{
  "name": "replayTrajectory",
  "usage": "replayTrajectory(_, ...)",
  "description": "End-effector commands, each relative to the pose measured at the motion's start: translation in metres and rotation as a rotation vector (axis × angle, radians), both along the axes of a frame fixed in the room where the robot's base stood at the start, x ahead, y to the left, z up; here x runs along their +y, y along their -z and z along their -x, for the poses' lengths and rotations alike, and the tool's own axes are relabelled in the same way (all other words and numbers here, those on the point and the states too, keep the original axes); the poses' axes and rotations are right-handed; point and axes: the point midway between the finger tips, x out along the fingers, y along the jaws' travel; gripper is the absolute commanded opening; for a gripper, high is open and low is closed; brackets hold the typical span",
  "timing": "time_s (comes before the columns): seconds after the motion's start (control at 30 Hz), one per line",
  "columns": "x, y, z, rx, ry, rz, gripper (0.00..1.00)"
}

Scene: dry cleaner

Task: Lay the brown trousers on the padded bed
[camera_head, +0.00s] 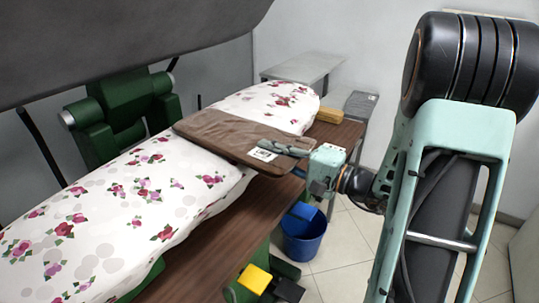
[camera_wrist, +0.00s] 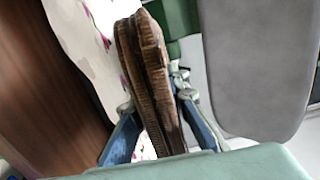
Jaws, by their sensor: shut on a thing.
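The brown trousers (camera_head: 215,131) are a folded, flat bundle with a small white tag at the near right corner. They lie crosswise over the padded bed (camera_head: 120,215), which has a white cover with pink flowers. Whether they touch the bed or hang just above it, I cannot tell. My gripper (camera_head: 288,149) is shut on their right end, beyond the bed's right edge. In the wrist view, the trousers (camera_wrist: 148,70) show edge-on as stacked layers between the two fingers of my gripper (camera_wrist: 158,108).
A large grey press head (camera_head: 120,45) hangs above the bed at the upper left, on a green frame (camera_head: 125,118). A brown wooden board (camera_head: 215,250) runs along the bed's right side. A blue bucket (camera_head: 303,236) and yellow pedal (camera_head: 255,278) are below. A grey table (camera_head: 303,67) stands behind.

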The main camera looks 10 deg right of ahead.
Motion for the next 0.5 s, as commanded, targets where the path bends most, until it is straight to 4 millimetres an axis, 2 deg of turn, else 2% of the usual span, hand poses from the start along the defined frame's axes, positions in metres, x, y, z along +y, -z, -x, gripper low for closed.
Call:
replayTrajectory(0.4,0.0,0.007,0.0002,-0.006,-0.001,-0.001,0.0)
replayTrajectory(0.43,-0.0001,0.0072,0.0002,-0.003,-0.001,0.0,0.17)
replayTrajectory(0.5,0.0,0.0065,0.0003,-0.002,-0.001,0.001,0.25)
